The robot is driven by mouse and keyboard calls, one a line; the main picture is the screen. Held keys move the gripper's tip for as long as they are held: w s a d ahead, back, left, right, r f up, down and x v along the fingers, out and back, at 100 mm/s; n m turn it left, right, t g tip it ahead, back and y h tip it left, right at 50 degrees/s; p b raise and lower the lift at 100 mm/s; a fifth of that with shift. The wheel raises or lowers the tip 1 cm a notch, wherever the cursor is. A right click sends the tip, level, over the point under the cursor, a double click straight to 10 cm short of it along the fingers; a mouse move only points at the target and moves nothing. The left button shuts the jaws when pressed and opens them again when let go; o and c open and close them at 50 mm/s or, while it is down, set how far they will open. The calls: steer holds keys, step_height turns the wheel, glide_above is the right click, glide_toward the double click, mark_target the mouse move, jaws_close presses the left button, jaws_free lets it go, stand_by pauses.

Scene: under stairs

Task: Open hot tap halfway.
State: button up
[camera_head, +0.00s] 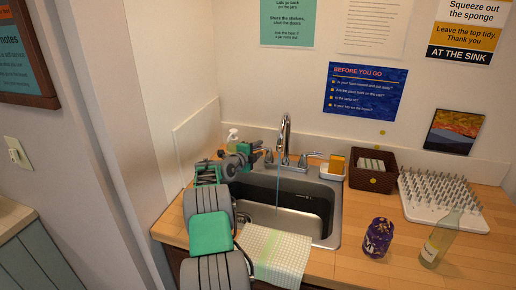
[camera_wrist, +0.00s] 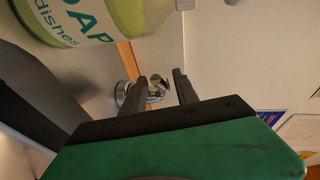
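The chrome faucet (camera_head: 284,135) stands at the back of the sink (camera_head: 330,228), and a thin bluish stream of water (camera_head: 278,185) falls from its spout. Its right lever (camera_head: 314,154) points right. The left tap handle is mostly hidden behind my gripper (camera_head: 257,149) in the head view. In the wrist view my gripper (camera_wrist: 161,88) has its two dark fingers apart, with the chrome tap handle (camera_wrist: 158,87) showing between their tips. I cannot tell whether a finger touches it. No hot or cold marking is readable.
A soap bottle (camera_head: 232,139) stands close beside my gripper; it fills the upper left of the wrist view (camera_wrist: 90,18). A towel (camera_head: 278,256) hangs over the sink's front. A sponge dish (camera_head: 332,172), basket (camera_head: 358,178), drying rack (camera_head: 420,211), purple jar (camera_head: 377,240) and glass bottle (camera_head: 438,243) stand right.

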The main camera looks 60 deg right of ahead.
steer(key=shift+d, duration=0.25)
steer(key=shift+c, duration=0.4)
jaws_close()
stand_by(0.9)
